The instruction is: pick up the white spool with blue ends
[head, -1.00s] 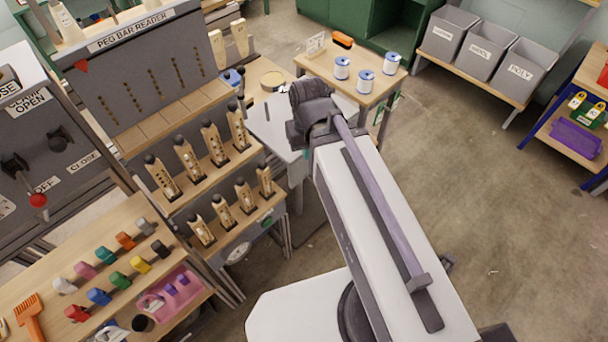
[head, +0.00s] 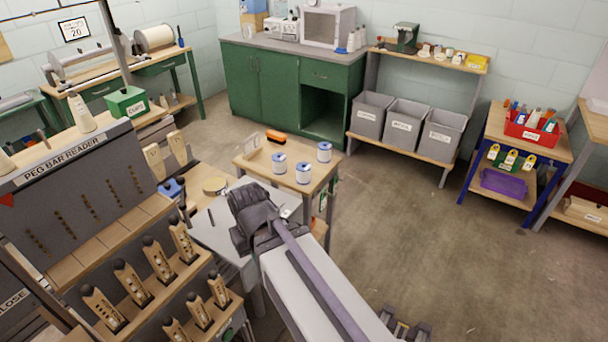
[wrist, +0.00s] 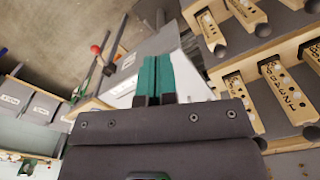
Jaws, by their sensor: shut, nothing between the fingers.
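Three white spools with blue ends stand upright on a small wooden table in the head view: a left one (head: 279,164), a front one (head: 303,173) and a right one (head: 324,152). My arm's dark wrist shows in front and to the left of that table, apart from the spools. My gripper (wrist: 156,72) shows in the wrist view with its two teal fingers together and nothing between them. Its fingertips are hidden in the head view. No spool is recognisable in the wrist view.
The small table (head: 244,164) also holds an orange-and-black item (head: 276,137) and a small card stand. The peg bar reader (head: 75,180) and racks of wooden pegs stand at left. Grey bins (head: 408,122) stand beyond the table. Open floor lies to the right.

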